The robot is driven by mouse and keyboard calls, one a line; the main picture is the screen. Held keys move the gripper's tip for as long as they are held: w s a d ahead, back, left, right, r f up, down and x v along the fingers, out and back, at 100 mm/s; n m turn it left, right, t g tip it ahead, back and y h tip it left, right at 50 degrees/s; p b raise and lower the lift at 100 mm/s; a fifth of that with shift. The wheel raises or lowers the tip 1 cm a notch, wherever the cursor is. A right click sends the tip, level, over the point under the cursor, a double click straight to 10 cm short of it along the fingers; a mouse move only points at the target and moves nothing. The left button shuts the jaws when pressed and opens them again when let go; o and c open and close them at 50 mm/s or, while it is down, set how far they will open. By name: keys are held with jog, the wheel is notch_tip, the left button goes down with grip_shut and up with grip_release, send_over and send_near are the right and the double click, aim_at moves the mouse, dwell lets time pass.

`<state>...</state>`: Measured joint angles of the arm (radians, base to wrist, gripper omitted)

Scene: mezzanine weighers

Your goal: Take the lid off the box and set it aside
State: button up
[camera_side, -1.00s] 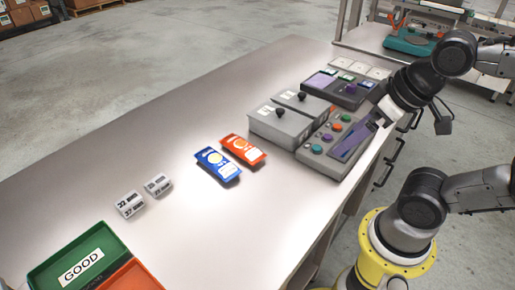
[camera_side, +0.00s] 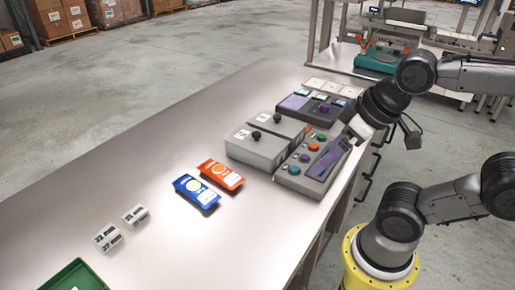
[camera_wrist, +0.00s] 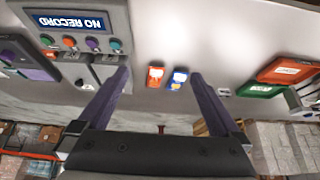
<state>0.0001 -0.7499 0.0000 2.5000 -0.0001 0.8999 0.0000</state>
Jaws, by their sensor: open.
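Two grey boxes with lids stand side by side on the table in the side view: a nearer one (camera_side: 255,153) with a black knob (camera_side: 257,136) on its lid, and a farther one (camera_side: 282,126) with a similar knob. Both lids appear to be on. My gripper (camera_side: 322,168) is to the right of the boxes, over the button console, apart from both knobs. In the wrist view my gripper (camera_wrist: 158,75) has its two purple fingers spread wide with nothing held. The left finger partly hides the boxes there.
A console (camera_side: 296,180) with coloured buttons and a second console (camera_side: 317,105) flank the boxes. An orange packet (camera_side: 221,175) and a blue packet (camera_side: 196,192) lie to their left. White printed blocks (camera_side: 107,238) and a green tray (camera_side: 75,277) are farther left. Much of the left table is bare.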

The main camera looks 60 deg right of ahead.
jog(key=shift+c, duration=0.3)
jog(key=c, duration=0.4)
